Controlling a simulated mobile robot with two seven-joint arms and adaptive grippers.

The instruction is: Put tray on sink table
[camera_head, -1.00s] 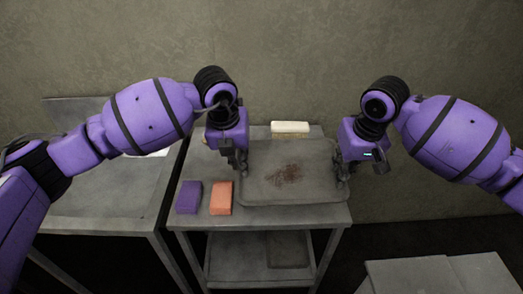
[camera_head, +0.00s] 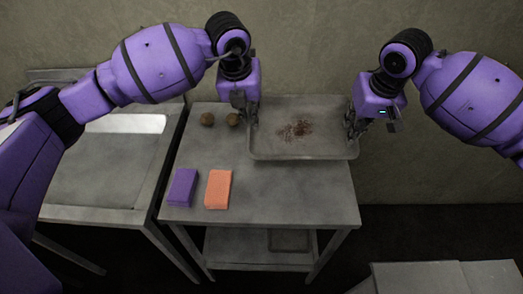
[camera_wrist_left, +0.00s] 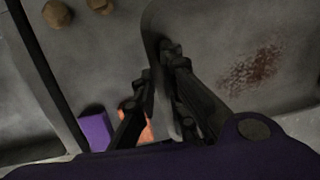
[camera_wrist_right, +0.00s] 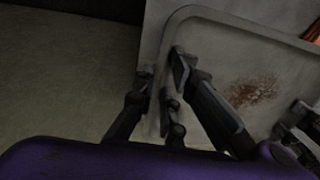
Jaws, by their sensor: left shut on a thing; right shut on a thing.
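The grey metal tray (camera_head: 275,147) has a reddish-brown stain in its middle. It is over the back right part of a grey metal table (camera_head: 270,190); I cannot tell whether it touches the top. My left gripper (camera_head: 249,113) is shut on the tray's left rim, which the left wrist view shows between its fingers (camera_wrist_left: 158,95). My right gripper (camera_head: 353,122) is shut on the right rim, also seen in the right wrist view (camera_wrist_right: 164,90). A second table with a raised back edge and a sunken, basin-like top (camera_head: 100,170) stands at the left.
A purple sponge (camera_head: 182,187) and an orange sponge (camera_head: 218,189) lie at the table's front left. Two brown round things (camera_head: 207,119) (camera_head: 232,119) lie at its back left. A wall is behind. A grey surface (camera_head: 440,278) is at the lower right.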

